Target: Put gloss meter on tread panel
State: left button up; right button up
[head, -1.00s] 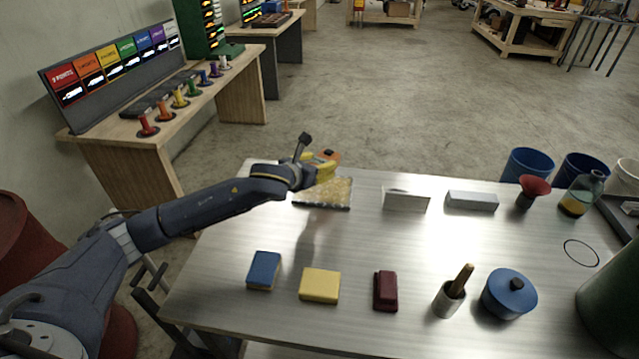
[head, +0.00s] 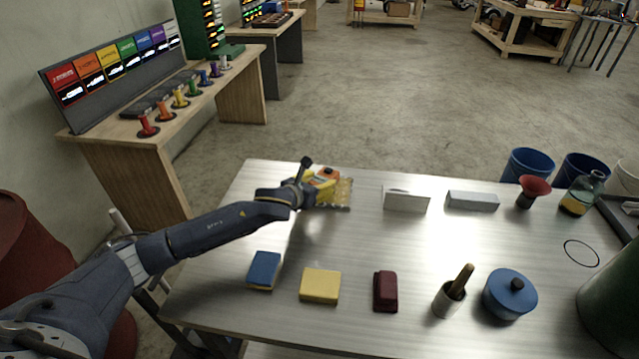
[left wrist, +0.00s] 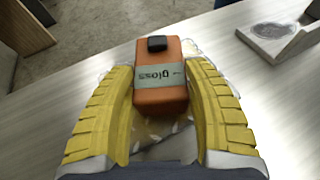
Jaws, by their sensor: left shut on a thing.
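The gloss meter (left wrist: 160,95) is an orange box with a pale label reading "gloss" and a black block at its far end. My left gripper (head: 320,186) is shut on it, with a yellow finger on either side in the left wrist view. In the head view only a bit of the orange meter (head: 327,173) shows past the fingers. The tread panel (head: 344,194), a patterned metal plate at the table's back left, is directly under and behind the gripper, largely hidden. I cannot tell whether the meter touches it. My right gripper is not in view.
A pale panel (head: 406,203) and a grey block (head: 472,202) stand to the right along the back. Blue (head: 264,270), yellow (head: 320,286) and dark red (head: 385,291) blocks, a cup with a wooden handle (head: 449,298) and a blue lidded pot (head: 509,296) line the front. The table's middle is clear.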

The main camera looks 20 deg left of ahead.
pick_arm(q)
jog(key=o, duration=1.3)
jog(key=shift+f, duration=0.15)
jog(key=shift+o, duration=0.2)
jog(key=shift+r, duration=0.2)
jog(key=v, duration=1.2)
